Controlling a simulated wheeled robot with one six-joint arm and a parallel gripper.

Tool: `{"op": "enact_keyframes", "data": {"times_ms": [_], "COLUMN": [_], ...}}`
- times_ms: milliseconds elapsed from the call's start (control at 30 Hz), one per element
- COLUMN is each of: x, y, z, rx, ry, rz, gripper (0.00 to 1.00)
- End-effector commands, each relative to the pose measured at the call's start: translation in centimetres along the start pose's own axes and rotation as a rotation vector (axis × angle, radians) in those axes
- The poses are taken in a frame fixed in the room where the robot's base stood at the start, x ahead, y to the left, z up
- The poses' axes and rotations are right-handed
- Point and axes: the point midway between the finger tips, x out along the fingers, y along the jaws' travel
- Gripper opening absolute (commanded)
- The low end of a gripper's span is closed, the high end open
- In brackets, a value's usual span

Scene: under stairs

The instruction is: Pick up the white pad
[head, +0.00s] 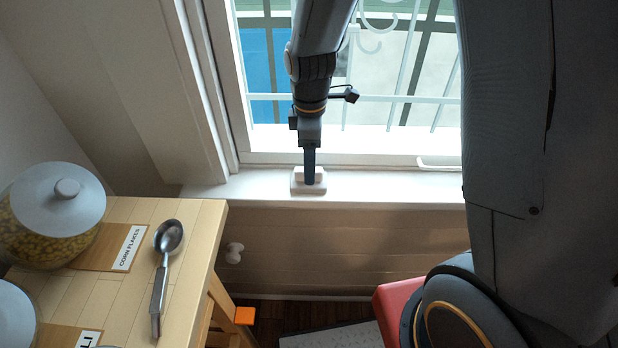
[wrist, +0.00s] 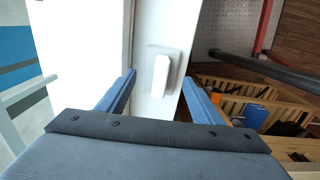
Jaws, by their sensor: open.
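The white pad (head: 298,184) lies on the white window sill, with my gripper (head: 310,166) right above it and hiding its middle. In the wrist view the pad (wrist: 161,74) is a pale rectangular plate with a raised, rounded bar along it. My gripper (wrist: 160,80) is open there, one blue finger on each side of the pad. The pad sits between the fingertips in the picture, and no contact shows. The exact height of the fingers above the sill is hard to tell.
The window (head: 400,110) with white bars stands behind the sill (head: 400,185). A wooden table at left holds a corn flakes jar (head: 48,225), a metal spoon (head: 163,275) and a partly visible second jar (head: 12,318). A red object (head: 390,305) is below right.

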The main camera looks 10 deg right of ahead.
Motion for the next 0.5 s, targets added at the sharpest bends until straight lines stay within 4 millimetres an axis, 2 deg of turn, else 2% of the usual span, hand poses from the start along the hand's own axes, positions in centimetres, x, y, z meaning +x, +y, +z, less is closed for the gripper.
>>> {"op": "enact_keyframes", "data": {"times_ms": [300,500], "x": [3.6,4.8], "y": [-0.2,-0.2], "z": [-0.3,-0.3], "rx": [0.002,0.002], "ry": [-0.001,0.0], "rz": [-0.003,-0.001], "gripper": [0.6,0.6]}}
